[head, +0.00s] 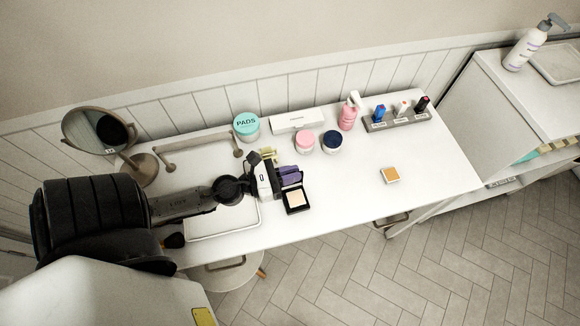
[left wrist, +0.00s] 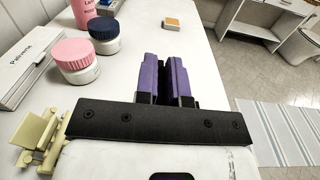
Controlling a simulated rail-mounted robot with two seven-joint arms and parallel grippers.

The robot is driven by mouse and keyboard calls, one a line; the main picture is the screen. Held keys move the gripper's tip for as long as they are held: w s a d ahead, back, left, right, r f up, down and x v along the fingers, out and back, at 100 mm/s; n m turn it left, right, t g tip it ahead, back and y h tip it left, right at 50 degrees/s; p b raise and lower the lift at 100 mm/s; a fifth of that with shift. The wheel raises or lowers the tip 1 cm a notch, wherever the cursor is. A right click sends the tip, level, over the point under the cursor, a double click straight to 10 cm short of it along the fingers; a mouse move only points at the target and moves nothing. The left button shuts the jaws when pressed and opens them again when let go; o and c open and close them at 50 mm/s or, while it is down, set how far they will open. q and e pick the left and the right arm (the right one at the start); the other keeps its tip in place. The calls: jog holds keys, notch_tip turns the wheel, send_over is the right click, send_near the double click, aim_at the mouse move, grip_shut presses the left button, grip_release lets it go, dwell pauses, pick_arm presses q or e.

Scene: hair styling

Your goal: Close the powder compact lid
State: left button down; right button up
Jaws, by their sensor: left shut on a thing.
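The powder compact (head: 296,200) lies open near the front edge of the white table. Its black base holds a square beige pan that faces up. My left gripper (head: 292,178), with purple fingers, is at the compact's back edge. The same gripper fingers fill the middle of the left wrist view (left wrist: 167,80), close together with a thin dark strip between them. They are shut on the compact's lid, which they mostly hide. The compact's base is hidden in the left wrist view. My right gripper is not in view.
Behind the gripper stand a pink-lidded jar (head: 304,141), a navy-lidded jar (head: 332,142) and a white box (head: 297,120). A pale yellow clip-like thing (left wrist: 38,142) lies close beside the gripper. A small orange-topped square (head: 390,174) lies to the right, with clear table around it.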

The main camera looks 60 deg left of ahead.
pick_arm(q)
jog(key=shift+s+d+m, duration=0.15)
jog(key=shift+d+m, duration=0.45)
jog(key=shift+m, duration=0.3)
jog(key=shift+s+d+m, duration=0.1)
jog(key=shift+d+m, duration=0.25)
jog(key=shift+m, duration=0.25)
jog(key=shift+f, duration=0.1)
jog(key=c, duration=1.3)
grip_release()
jog(key=shift+s, duration=0.1)
